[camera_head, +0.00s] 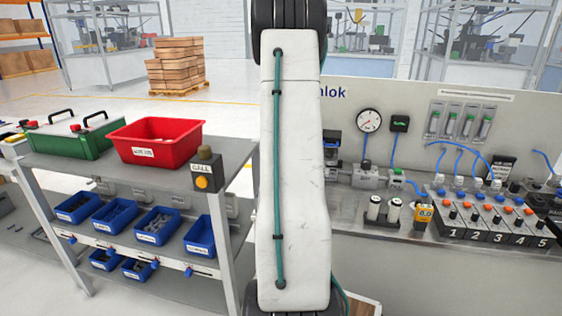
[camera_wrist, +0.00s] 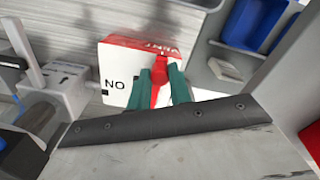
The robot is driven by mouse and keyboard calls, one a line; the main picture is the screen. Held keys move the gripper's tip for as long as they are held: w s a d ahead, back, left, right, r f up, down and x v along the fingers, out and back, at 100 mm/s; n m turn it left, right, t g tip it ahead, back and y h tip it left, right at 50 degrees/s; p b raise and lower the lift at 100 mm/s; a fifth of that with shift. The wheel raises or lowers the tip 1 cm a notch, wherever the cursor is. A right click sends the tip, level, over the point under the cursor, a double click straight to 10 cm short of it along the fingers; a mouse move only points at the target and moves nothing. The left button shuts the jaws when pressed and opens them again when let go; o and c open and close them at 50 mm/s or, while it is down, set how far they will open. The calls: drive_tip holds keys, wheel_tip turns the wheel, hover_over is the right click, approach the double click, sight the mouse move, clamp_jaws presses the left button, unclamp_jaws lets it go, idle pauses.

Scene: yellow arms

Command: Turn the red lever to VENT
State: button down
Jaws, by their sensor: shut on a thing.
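In the wrist view, my gripper (camera_wrist: 158,82) has two green fingers closed on the red lever (camera_wrist: 160,68), one finger on each side of it. Behind the lever is a label plate (camera_wrist: 114,68) with a red band marked VENT along its top and a white face with the letters NO showing. The rest of that word is hidden behind the lever and fingers. The lever's upper end lies just below the VENT band. In the head view my arm covers the middle, and neither lever nor gripper shows.
In the wrist view, a grey fitting (camera_wrist: 65,85) stands left of the plate and a blue bin (camera_wrist: 255,22) is at upper right. In the head view, a shelf cart with a red bin (camera_head: 155,140) stands left, and a bench with a gauge (camera_head: 368,120) stands right.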

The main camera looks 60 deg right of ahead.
drive_tip(key=c, duration=1.3)
unclamp_jaws()
drive_tip(key=shift+w, duration=0.1)
drive_tip(key=shift+r, duration=0.1)
wheel_tip(320, 180, up, 8)
drive_tip(key=shift+f, duration=0.15)
drive_tip(key=shift+w, duration=0.1)
